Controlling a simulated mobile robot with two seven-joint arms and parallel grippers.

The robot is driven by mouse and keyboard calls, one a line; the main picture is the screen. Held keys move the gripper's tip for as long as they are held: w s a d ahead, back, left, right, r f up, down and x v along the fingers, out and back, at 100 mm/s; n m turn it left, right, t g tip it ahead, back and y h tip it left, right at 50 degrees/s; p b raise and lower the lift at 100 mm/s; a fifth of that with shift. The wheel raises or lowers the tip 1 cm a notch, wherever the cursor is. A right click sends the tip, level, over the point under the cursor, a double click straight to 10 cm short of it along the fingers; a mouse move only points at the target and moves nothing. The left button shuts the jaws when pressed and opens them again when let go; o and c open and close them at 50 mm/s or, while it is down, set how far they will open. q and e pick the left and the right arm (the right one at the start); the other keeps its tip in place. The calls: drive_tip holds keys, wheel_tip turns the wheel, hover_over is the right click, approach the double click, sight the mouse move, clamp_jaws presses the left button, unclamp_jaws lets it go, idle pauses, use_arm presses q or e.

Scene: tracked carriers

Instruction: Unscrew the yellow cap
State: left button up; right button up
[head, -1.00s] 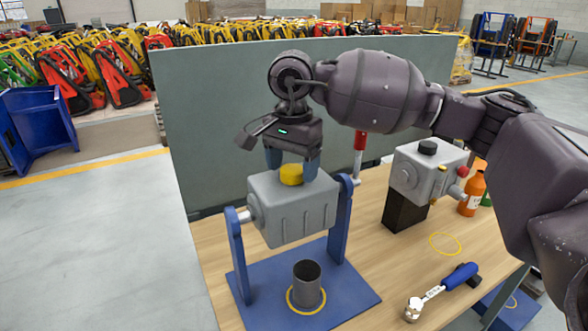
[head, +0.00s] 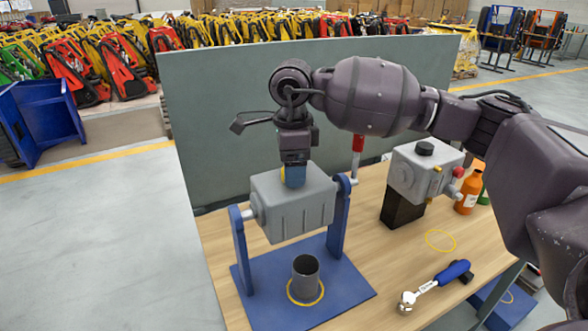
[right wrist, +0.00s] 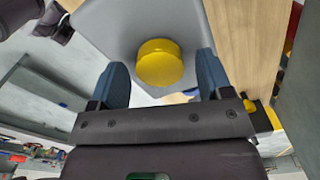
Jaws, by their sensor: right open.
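The yellow cap (right wrist: 160,62) sits on top of a grey box (head: 297,207) held in a blue stand (head: 341,215). In the head view only a thin edge of the cap shows, as my right gripper (head: 294,178) covers it. In the right wrist view my right gripper (right wrist: 164,80) is open, with one blue finger on each side of the cap. Gaps show between the fingers and the cap, more clearly on the left. My left gripper is not in view.
A dark cup (head: 306,275) stands in a yellow ring on the blue base below the box. A ratchet (head: 436,285) lies at the table's front. Another grey box (head: 421,170) and an orange bottle (head: 468,192) stand right. A grey-green panel (head: 230,110) stands behind.

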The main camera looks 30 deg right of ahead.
drive_tip(key=shift+m, duration=1.2)
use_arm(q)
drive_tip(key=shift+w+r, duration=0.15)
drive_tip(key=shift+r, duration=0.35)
use_arm(e)
drive_tip(key=c, duration=0.7)
drive_tip(key=shift+f+n+b, duration=0.15)
drive_tip(key=shift+n+b, duration=0.3)
drive_tip(key=shift+n, duration=0.75)
drive_tip(key=n+b, duration=0.1)
drive_tip(key=n, duration=0.2)
drive_tip(key=n+b, duration=0.2)
drive_tip(key=n, duration=0.2)
drive_tip(key=shift+n, duration=0.3)
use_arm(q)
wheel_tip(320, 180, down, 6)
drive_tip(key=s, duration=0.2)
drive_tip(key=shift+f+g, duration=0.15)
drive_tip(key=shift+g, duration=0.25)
use_arm(e)
drive_tip(key=shift+r, duration=0.2)
